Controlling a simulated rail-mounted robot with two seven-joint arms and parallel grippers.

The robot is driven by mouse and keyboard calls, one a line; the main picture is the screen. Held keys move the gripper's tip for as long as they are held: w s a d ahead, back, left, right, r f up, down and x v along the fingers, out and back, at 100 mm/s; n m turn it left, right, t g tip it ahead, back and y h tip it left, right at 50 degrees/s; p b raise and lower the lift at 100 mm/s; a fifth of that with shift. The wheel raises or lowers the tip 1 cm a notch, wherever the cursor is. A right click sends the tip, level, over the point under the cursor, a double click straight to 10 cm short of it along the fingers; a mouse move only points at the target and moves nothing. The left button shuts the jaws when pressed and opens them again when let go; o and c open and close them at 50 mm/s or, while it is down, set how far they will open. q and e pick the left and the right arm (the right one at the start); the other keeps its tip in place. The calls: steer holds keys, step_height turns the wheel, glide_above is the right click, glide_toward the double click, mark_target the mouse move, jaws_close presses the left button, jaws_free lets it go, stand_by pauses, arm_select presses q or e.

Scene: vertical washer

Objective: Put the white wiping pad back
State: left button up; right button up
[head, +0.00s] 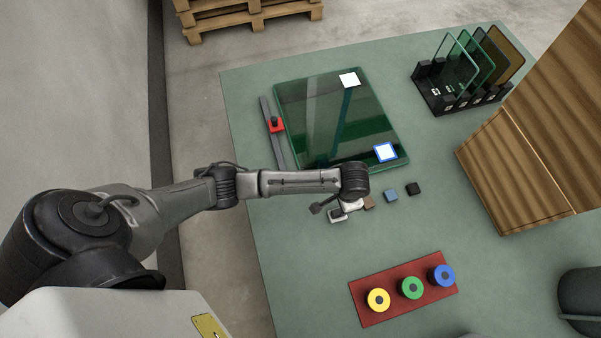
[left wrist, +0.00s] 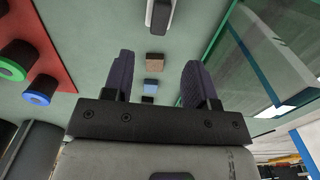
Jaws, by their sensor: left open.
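The white wiping pad (head: 338,215) lies on the green table, at the left end of a row of small blocks. It also shows at the top edge of the left wrist view (left wrist: 160,14), partly cut off, with a dark part on it. My left gripper (left wrist: 157,70) is open, with nothing between its fingers. In the head view my left wrist hangs over the row and hides part of the gripper and of the pad's surroundings. The pad appears apart from the fingers. My right gripper is not in view.
Brown (head: 368,202), blue (head: 391,195) and black (head: 414,188) blocks continue the row. A glass panel (head: 310,110) with two white squares lies behind it. A rack of panes (head: 465,95), a wooden box (head: 515,175) and a red plate with colored knobs (head: 365,315) stand around.

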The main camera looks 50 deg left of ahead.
arm_select(q)
steer(key=s+d+r+t+h, duration=0.1)
steer(key=s+d+t+h, duration=0.1)
steer(key=s, duration=1)
steer(key=s+a+r+n+t+y, duration=0.1)
steer(key=s+a+r+n, duration=0.2)
steer(key=s+a, duration=0.7)
step_height(320, 180, up, 3)
steer(key=shift+s+a+f+t+y, duration=0.15)
steer(key=shift+s+a+t+y, duration=0.2)
steer(key=shift+s, duration=0.2)
